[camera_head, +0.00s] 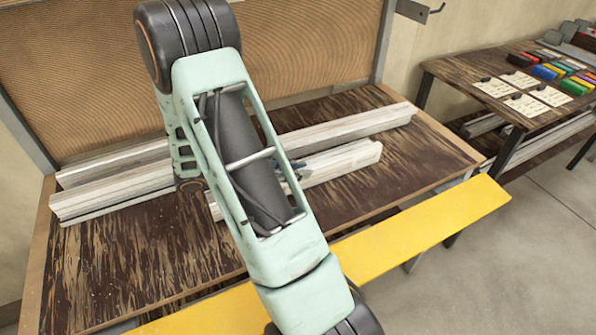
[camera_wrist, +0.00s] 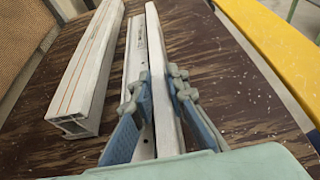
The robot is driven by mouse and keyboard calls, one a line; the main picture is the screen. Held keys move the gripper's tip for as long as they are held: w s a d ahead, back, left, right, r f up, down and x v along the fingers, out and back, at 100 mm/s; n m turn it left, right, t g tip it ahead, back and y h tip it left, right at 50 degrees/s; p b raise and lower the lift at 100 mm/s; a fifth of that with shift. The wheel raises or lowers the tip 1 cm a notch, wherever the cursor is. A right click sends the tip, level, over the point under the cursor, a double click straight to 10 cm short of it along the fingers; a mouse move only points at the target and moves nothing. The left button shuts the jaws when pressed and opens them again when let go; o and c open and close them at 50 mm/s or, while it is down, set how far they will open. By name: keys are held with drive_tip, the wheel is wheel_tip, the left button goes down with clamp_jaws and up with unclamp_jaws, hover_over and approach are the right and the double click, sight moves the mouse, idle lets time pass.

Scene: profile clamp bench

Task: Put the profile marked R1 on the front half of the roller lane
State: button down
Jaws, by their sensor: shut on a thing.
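A pale, shorter profile (camera_head: 345,163) lies along the bench, nearest its front edge; my arm hides part of it. In the wrist view my gripper (camera_wrist: 160,98) is shut on a narrow pale profile (camera_wrist: 163,75), with one blue finger pad on each side. A lower pale strip with holes (camera_wrist: 136,62) runs along its left side; I cannot tell whether it is the same piece. In the head view only a bit of the gripper (camera_head: 290,168) shows past my arm. The marking R1 is not legible, and I cannot make out a roller lane.
Longer pale profiles (camera_head: 350,127) lie further back on the brown bench (camera_head: 150,265); one with red lines (camera_wrist: 88,65) is left of my gripper. A yellow beam (camera_head: 420,227) runs along the bench front. A side table (camera_head: 470,85) holds cards and coloured blocks.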

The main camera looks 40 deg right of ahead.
drive_tip(key=shift+f, duration=0.15)
drive_tip(key=c, duration=2.3)
unclamp_jaws()
drive_tip(key=shift+f, duration=0.1)
drive_tip(key=shift+c, duration=0.2)
drive_tip(key=o, duration=0.4)
drive_tip(key=shift+o, duration=0.2)
